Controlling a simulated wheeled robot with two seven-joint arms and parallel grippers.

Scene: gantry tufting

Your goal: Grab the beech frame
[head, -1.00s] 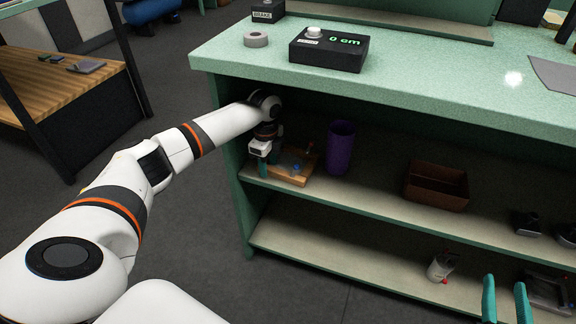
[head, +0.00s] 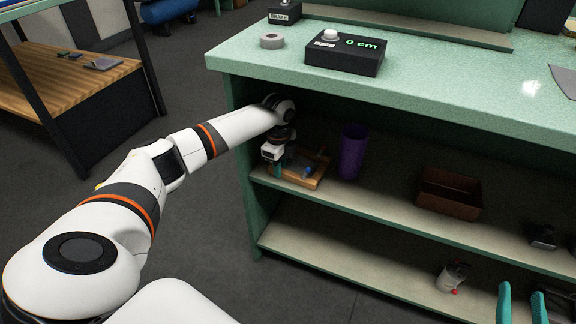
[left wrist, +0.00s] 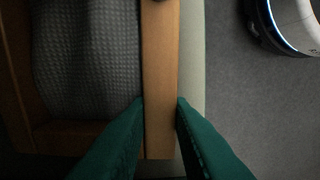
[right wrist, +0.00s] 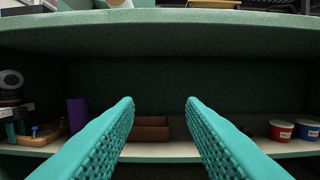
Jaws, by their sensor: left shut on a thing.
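The beech frame (head: 314,181) lies on the upper shelf near its left end, a pale wooden piece with a small blue part on it. In the left wrist view one wooden bar (left wrist: 160,65) of it runs up the picture, with grey textured cloth (left wrist: 85,50) to its left. My left gripper (head: 277,170) reaches in at the frame's left side. Its green fingers (left wrist: 160,102) are shut on the bar, one on each side. My right gripper (right wrist: 160,104) is open and empty, in front of the shelves; its fingertips show at lower right in the head view (head: 521,290).
A purple cup (head: 352,150) stands close right of the frame. A brown box (head: 448,196) is further right on the same shelf. The green worktop (head: 420,95) overhangs the shelf and carries a black display box (head: 346,55) and a grey tape roll (head: 272,41).

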